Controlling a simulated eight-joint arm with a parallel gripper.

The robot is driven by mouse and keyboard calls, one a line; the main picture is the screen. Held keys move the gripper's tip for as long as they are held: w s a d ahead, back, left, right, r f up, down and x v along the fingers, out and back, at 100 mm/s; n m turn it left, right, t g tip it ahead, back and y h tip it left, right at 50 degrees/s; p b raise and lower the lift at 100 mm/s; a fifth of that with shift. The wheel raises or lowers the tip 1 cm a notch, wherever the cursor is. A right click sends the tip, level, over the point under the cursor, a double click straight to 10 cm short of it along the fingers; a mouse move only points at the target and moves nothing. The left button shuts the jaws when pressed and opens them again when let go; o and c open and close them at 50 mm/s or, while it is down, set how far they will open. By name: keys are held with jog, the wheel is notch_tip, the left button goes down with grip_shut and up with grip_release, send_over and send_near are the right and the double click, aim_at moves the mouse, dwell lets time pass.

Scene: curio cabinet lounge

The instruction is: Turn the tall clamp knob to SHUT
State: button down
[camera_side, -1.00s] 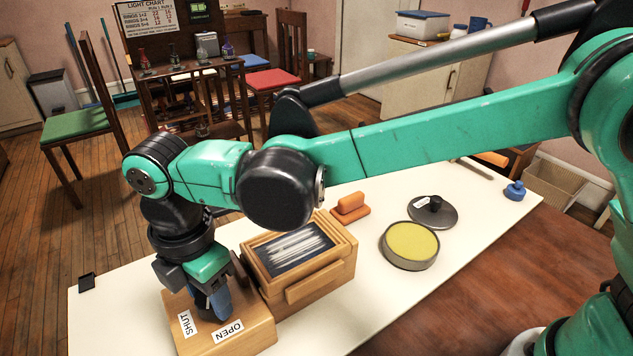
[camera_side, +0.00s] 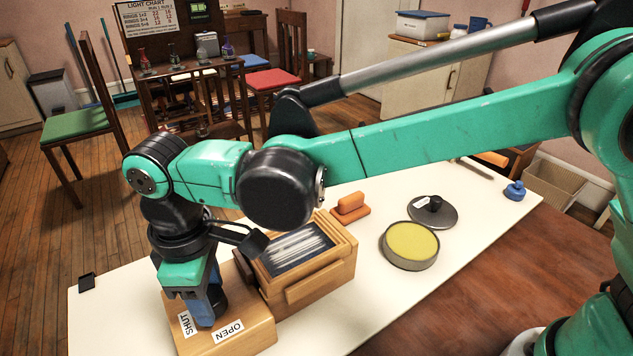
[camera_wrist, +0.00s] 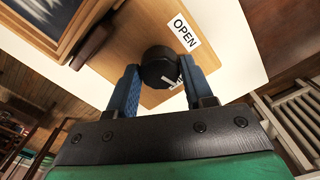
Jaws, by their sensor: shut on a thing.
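The clamp knob (camera_wrist: 158,66) is black and round in the wrist view. It stands on a wooden base (camera_side: 255,337) with a white OPEN label (camera_side: 228,331) and a white SHUT label (camera_side: 187,322). My gripper (camera_side: 208,318) points down over the base. In the wrist view its blue fingers (camera_wrist: 160,88) are shut on the knob, one on each side. The OPEN label (camera_wrist: 186,31) shows fully there. A scrap of white lettering by the right finger is mostly hidden.
A wooden box (camera_side: 335,277) with a glass-like top stands right beside the base. An orange block (camera_side: 350,206), a round tin (camera_side: 408,262) with yellow contents and a grey lid (camera_side: 440,213) lie farther right.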

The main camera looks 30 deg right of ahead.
aim_at(209, 296)
jog(key=shift+m, duration=1.4)
jog(key=shift+c, duration=1.7)
grip_release()
jog(key=shift+r, duration=2.85)
